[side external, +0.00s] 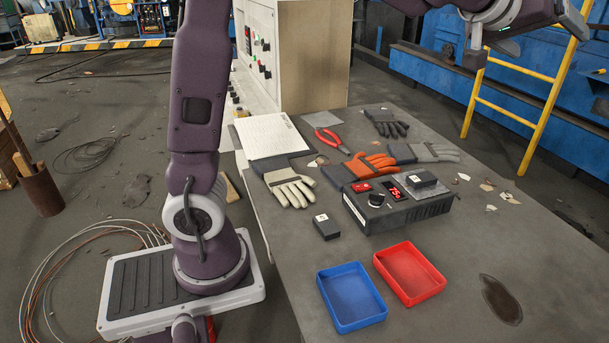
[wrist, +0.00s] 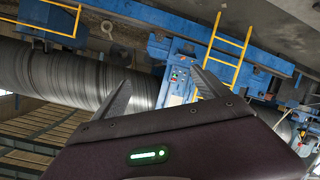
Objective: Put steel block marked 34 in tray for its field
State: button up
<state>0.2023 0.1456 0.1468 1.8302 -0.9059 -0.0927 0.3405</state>
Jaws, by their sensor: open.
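Two small dark blocks with white labels are in the side external view. One block (side external: 327,229) stands on the table, left of a dark instrument box. The other block (side external: 421,180) sits on top of that box. Their labels are too small to read, so I cannot tell which is marked 34. A blue tray (side external: 381,319) and a red tray (side external: 440,289) lie side by side at the front, both empty. My gripper (wrist: 160,92) is open and empty in the wrist view, facing machinery. In the side external view it is high at the top right, well away from the blocks.
Gloves (side external: 370,166), red-handled pliers (side external: 331,141) and a white printed sheet (side external: 268,135) lie behind. Scraps and a dark stain (side external: 502,300) are at the right. The front of the table is mostly clear.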

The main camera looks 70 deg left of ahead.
jog(key=s+d+f+m+g+h, duration=0.1)
jog(key=s+f+m+g, duration=0.2)
jog(key=s, duration=1.2)
jog(key=s+d+f+m+g+h, duration=0.1)
jog(key=s+f, duration=0.6)
jog(key=s, duration=0.7)
jog(key=shift+s+d+f+m+g, duration=0.25)
jog(key=shift+s+d+m+g, duration=0.15)
jog(key=shift+d+m+g, duration=0.4)
jog(key=shift+o, duration=0.4)
jog(key=s+a+f+g+y, duration=0.1)
jog(key=s+a+f+g, duration=0.1)
jog(key=s+f, duration=0.5)
jog(key=s+a, duration=0.1)
jog(key=s, duration=0.2)
jog(key=shift+a+m+g+y, duration=0.3)
jog(key=shift+a+g, duration=0.05)
jog(key=shift+g, duration=0.05)
jog(key=shift+r, duration=0.1)
